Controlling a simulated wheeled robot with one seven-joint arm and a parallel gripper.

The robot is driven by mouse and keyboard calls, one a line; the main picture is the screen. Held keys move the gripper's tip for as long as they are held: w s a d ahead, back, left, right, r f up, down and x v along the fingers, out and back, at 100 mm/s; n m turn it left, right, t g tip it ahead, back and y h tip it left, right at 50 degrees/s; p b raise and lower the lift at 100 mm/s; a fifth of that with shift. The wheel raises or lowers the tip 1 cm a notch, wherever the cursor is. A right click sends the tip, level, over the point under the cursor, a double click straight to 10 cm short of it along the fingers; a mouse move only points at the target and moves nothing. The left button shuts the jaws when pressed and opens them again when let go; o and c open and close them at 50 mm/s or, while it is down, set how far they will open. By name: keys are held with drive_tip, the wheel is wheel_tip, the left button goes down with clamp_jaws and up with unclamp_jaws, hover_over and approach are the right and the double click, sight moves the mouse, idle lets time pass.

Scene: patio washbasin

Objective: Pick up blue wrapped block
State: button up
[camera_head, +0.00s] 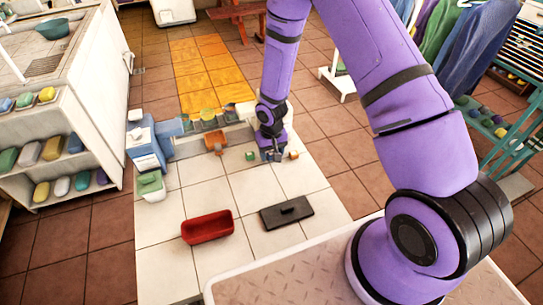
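My gripper (274,152) points down, low over the far part of the white tiled surface. It is small and dark in the picture, and I cannot tell whether its fingers are open or shut. A small green block (250,155) lies just left of it and a small tan block (294,155) just right of it. I cannot make out a blue wrapped block clearly; a bluish-grey patch shows at the fingertips, but it may be part of the gripper. My purple arm covers part of the area behind.
An orange scoop-like tray (215,141) stands left of the gripper. Nearer are a red tub (207,227) and a dark flat lid (287,213). A blue box (147,146) and a green-topped container (150,184) stand at left. White tiles between them are clear.

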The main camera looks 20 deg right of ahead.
drive_tip(key=c, duration=0.8)
drive_tip(key=shift+r, duration=0.15)
